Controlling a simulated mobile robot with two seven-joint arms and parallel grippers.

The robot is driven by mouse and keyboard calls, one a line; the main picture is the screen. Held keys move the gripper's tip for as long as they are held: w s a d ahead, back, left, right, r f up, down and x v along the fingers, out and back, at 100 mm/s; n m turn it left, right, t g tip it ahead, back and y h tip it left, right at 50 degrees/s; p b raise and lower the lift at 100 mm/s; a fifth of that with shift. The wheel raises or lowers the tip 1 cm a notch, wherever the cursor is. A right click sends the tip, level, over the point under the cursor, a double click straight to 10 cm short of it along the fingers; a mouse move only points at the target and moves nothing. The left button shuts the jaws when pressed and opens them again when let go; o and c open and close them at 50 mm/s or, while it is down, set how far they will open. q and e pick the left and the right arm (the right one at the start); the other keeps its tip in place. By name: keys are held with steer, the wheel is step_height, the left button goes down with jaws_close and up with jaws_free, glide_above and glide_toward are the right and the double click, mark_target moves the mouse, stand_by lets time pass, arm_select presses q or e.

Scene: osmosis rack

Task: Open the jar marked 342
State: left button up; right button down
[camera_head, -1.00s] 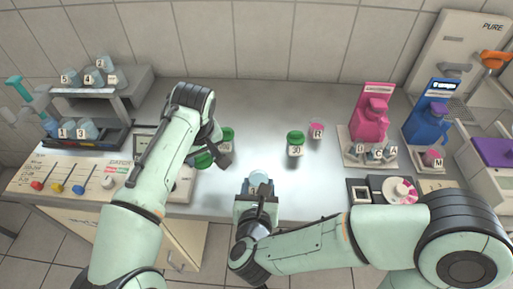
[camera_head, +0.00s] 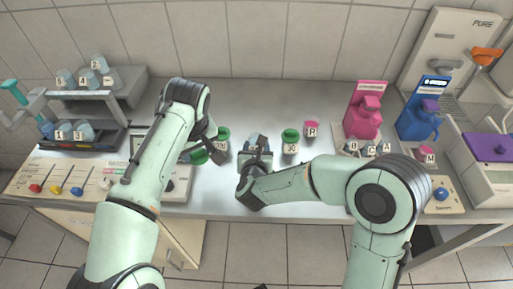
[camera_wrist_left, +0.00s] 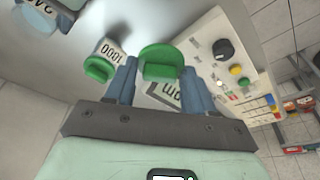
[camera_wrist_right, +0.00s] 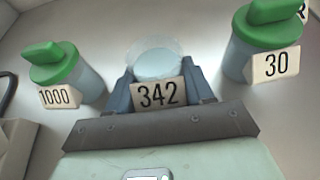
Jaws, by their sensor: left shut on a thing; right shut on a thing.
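The jar marked 342 (camera_wrist_right: 158,66) is pale blue with no lid on it, and its round top is uncovered. My right gripper (camera_wrist_right: 160,92) is shut on this jar, one finger on each side. In the head view the jar (camera_head: 256,141) is between the jars marked 1000 and 30; I cannot tell if it touches the table. Part of it shows upside down in the left wrist view (camera_wrist_left: 42,14). My left gripper (camera_wrist_left: 160,82) is shut on a green lid (camera_wrist_left: 162,55), which also shows in the head view (camera_head: 198,156), left of the jars.
The green-lidded jar marked 1000 (camera_wrist_right: 60,78) stands left of jar 342, and the green-lidded jar marked 30 (camera_wrist_right: 262,42) stands right of it. A pink item marked R (camera_head: 312,129) is farther right. A control panel (camera_wrist_left: 222,62) lies near the left gripper.

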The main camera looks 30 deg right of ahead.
steer(key=shift+f, duration=0.15)
steer(key=shift+c, duration=2.2)
jaws_free()
